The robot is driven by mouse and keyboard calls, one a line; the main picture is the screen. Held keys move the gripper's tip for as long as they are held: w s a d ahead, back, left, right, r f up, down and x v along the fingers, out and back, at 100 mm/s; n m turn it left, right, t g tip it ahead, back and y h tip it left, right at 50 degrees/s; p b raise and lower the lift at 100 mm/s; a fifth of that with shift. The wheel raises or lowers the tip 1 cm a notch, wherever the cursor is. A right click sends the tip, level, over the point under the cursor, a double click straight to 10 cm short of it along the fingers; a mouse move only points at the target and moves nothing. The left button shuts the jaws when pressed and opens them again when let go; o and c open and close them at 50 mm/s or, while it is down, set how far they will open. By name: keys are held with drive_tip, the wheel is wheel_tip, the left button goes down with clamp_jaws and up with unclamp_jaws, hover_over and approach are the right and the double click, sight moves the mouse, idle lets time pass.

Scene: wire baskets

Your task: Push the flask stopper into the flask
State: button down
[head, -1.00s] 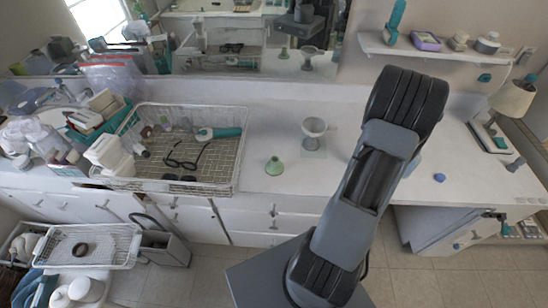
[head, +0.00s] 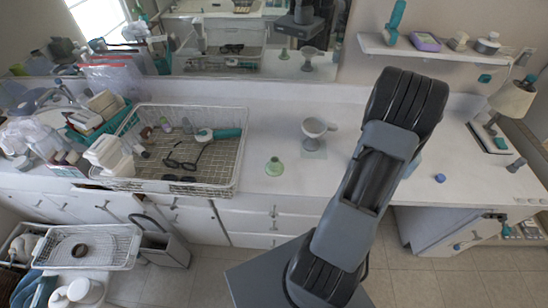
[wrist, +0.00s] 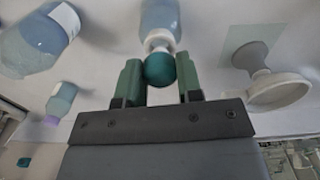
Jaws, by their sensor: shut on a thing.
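The flask (wrist: 160,14) is a pale blue, see-through vessel with a white collar, cut off by the top edge of the wrist view. The round teal stopper (wrist: 159,70) is in line with the collar and close against it. How deep it sits in the neck cannot be told. My gripper (wrist: 158,62) has its green fingers on both sides of the stopper and is shut on it. In the head view my arm hides the gripper and the stopper. A bluish patch (head: 411,166) at the arm's right edge may be part of the flask.
A grey footed cup (head: 314,128) stands left of my arm; it also shows in the wrist view (wrist: 270,90). Bottles (wrist: 40,42) lie left in the wrist view.

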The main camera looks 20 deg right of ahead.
drive_tip(key=shift+f+b, duration=0.75)
drive_tip(key=shift+f, duration=0.4)
drive_tip(key=c, duration=0.7)
unclamp_jaws()
drive_tip(key=shift+r, duration=0.15)
drive_tip(key=shift+r+p, duration=2.75)
drive_tip(key=shift+r, duration=1.15)
wheel_tip(320, 180, up, 14)
drive_tip(key=b, duration=0.1)
drive_tip(key=shift+b, duration=0.4)
